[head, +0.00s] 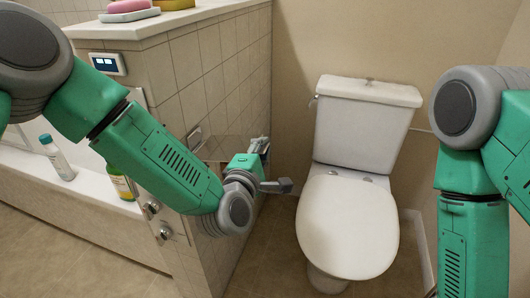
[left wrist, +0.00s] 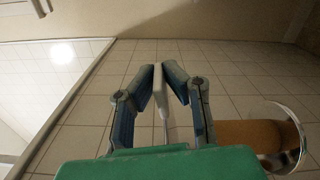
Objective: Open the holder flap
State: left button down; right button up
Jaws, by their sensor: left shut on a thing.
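The holder flap (head: 216,147) is a thin, shiny metal plate at the tiled partition, left of the toilet. In the left wrist view the flap (left wrist: 158,92) is a pale, thin strip seen nearly edge-on between my fingers. My left gripper (head: 272,166) is at the right end of the flap in the head view. In the left wrist view its two blue-grey fingers (left wrist: 160,70) are shut on the flap from both sides. The forearm hides the lower part of the holder in the head view. My right arm is at the right edge; its gripper is out of view.
A white toilet (head: 348,225) with its lid down stands right of the left gripper. The tiled partition (head: 200,80) is close behind it. A brown round thing with a chrome rim (left wrist: 255,135) is right of the fingers. Bottles (head: 57,158) stand on the tub ledge.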

aim_at(246, 147)
pick_arm(q)
jog(key=a+r+n, duration=0.1)
jog(key=r+n, duration=0.1)
jog(key=a+r+n+p, duration=0.1)
jog(key=r+n, duration=0.1)
jog(key=r, duration=0.1)
jog(key=w+a+r+n, duration=0.1)
jog(key=a+r, duration=0.1)
jog(key=shift+w+r+n+p, duration=0.1)
jog(key=shift+r+n+p, duration=0.1)
jog(key=shift+n+p, duration=0.2)
jog(key=w+a+r+n+b, duration=0.2)
jog(key=a+r+n, duration=0.3)
jog(key=a+n, duration=0.2)
jog(key=shift+w+a, duration=0.35)
jog(key=shift+a, duration=0.4)
jog(key=shift+f, duration=0.1)
jog(key=c, duration=1.7)
grip_release()
jog(key=shift+a+r, duration=0.15)
jog(key=shift+r, duration=0.05)
